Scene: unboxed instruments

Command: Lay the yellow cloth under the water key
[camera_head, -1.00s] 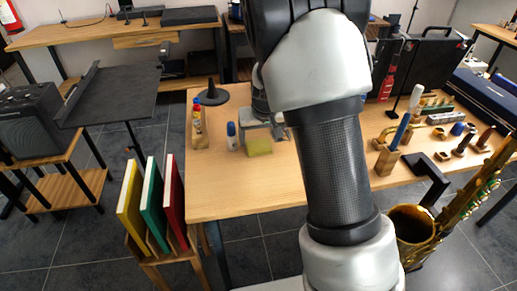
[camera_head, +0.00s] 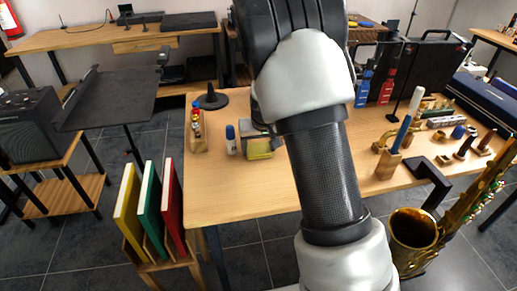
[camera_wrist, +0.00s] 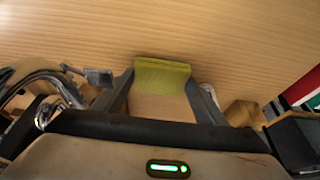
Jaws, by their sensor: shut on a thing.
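The yellow cloth (camera_head: 258,150) is a small folded yellow-green pad near the left part of the wooden table. In the wrist view the cloth (camera_wrist: 162,74) lies across the fingertips. My gripper (camera_wrist: 161,88) is shut on it, one finger at each side; in the head view the gripper (camera_head: 258,133) is partly behind my arm. I cannot tell whether the cloth touches the table. Shiny curved metal tubes (camera_wrist: 42,83) with a small flat piece (camera_wrist: 98,77) show left of the gripper in the wrist view. I cannot tell whether this includes the water key.
A blue-capped bottle (camera_head: 230,140) stands just left of the cloth. A wooden holder with small bottles (camera_head: 198,143) and a black cone stand (camera_head: 211,98) are further left. Wooden blocks and tools stand at right, by a brass saxophone (camera_head: 412,232). The table (camera_head: 235,190) is clear in front.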

